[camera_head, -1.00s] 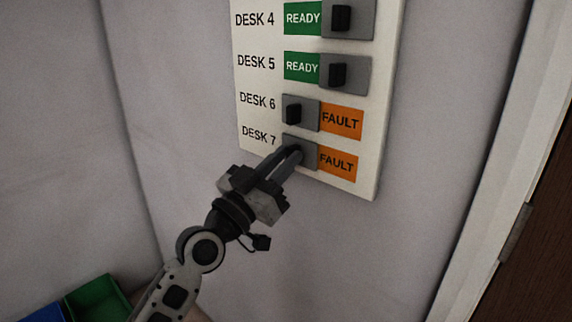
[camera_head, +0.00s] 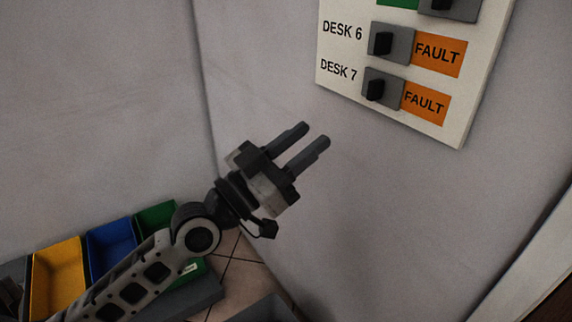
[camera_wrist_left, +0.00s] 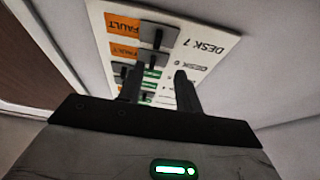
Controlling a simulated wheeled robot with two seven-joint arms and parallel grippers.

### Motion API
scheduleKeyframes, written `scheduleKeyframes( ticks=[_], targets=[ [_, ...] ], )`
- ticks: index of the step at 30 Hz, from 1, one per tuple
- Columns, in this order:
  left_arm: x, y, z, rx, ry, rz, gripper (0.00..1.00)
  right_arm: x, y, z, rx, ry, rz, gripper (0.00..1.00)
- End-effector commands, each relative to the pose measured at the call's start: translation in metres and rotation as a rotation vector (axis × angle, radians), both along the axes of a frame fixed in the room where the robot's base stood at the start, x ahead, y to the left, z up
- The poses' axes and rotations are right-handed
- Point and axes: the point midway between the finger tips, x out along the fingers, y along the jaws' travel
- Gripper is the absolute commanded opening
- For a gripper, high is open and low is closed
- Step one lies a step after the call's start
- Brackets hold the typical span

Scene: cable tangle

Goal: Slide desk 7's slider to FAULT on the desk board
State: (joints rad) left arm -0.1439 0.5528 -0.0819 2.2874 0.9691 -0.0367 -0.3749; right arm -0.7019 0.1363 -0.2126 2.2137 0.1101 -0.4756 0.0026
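The white desk board (camera_head: 345,82) is on the wall at the upper right in the head view. Desk 7's slider (camera_head: 375,89) is a black knob at the left of its grey plate, with the orange FAULT label (camera_head: 424,103) showing to its right. My left gripper (camera_head: 316,134) is open and empty, below and left of the board, apart from the knob. In the left wrist view, its fingers (camera_wrist_left: 157,85) stand apart in front of the board, and the desk 7 knob (camera_wrist_left: 151,35) shows beyond them. My right gripper is not in view.
Desk 6's slider (camera_head: 382,43) sits just above and also shows FAULT. Yellow (camera_head: 58,275), blue (camera_head: 111,247) and green (camera_head: 155,217) bins stand at the lower left. The wall below the board is clear.

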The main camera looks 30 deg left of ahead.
Motion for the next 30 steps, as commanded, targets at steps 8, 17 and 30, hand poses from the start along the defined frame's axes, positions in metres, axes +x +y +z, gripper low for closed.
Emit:
scheduleKeyframes(
  ticks=[8,17,30],
  targets=[
    [-0.026,0.013,-0.013,0.001,0.001,-0.001,0.35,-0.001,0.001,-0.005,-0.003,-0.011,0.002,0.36],
    [-0.028,0.014,-0.012,-0.001,0.000,0.000,0.35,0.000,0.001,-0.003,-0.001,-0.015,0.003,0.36],
    [-0.027,0.008,-0.044,0.025,0.104,0.018,0.35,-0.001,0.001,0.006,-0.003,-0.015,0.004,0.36]
  ],
)
